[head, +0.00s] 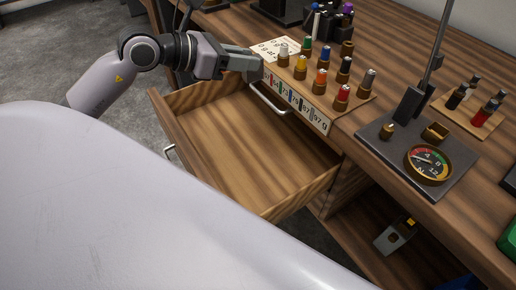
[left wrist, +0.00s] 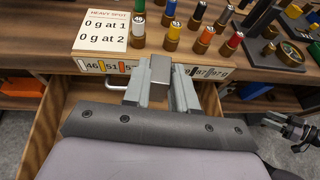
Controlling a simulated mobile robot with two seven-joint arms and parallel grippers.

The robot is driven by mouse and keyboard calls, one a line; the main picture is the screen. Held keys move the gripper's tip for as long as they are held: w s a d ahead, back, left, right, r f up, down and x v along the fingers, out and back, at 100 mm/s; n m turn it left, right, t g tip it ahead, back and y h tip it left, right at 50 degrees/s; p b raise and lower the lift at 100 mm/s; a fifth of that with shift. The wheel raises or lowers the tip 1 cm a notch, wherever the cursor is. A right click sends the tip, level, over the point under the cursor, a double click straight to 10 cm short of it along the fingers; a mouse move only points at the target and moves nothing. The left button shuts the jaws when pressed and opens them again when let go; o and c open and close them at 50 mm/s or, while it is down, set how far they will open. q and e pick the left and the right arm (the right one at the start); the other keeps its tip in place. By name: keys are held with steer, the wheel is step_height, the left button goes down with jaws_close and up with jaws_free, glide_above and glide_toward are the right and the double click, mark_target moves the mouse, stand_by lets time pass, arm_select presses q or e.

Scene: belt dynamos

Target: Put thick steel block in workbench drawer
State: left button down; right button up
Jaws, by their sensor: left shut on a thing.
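The workbench drawer (head: 250,150) is pulled open, and its visible floor is bare. It also shows in the left wrist view (left wrist: 50,125). My left gripper (head: 250,66) is over the back of the drawer, close to the bench's front edge. In the left wrist view its fingers (left wrist: 160,88) are shut on the thick steel block (left wrist: 160,69), a plain grey block. I cannot make the block out clearly in the head view. A dark jointed part at the right of the left wrist view looks like my right gripper (left wrist: 279,122); its jaws are too small to read.
A wooden rack of colour-capped bottles (head: 322,85) stands at the bench edge above the drawer, beside a white card (head: 272,46). A metal drawer handle (head: 268,101) is near the gripper. A gauge (head: 429,164) on a dark plate stands to the right. A shelf lies below.

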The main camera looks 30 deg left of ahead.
arm_select(q)
step_height(320, 180, down, 18)
steer(key=a+n+y+b, duration=0.1)
steer(key=a+b, duration=0.1)
steer(key=b, duration=0.2)
steer(key=shift+w+r+t+y, duration=0.2)
steer(key=shift+w+t+y, duration=0.1)
steer(key=shift+w+t, duration=0.1)
steer(key=shift+d+f, duration=0.1)
steer(key=shift+f+b, duration=0.35)
steer(key=shift+f, duration=0.15)
steer(key=c, duration=0.9)
jaws_free()
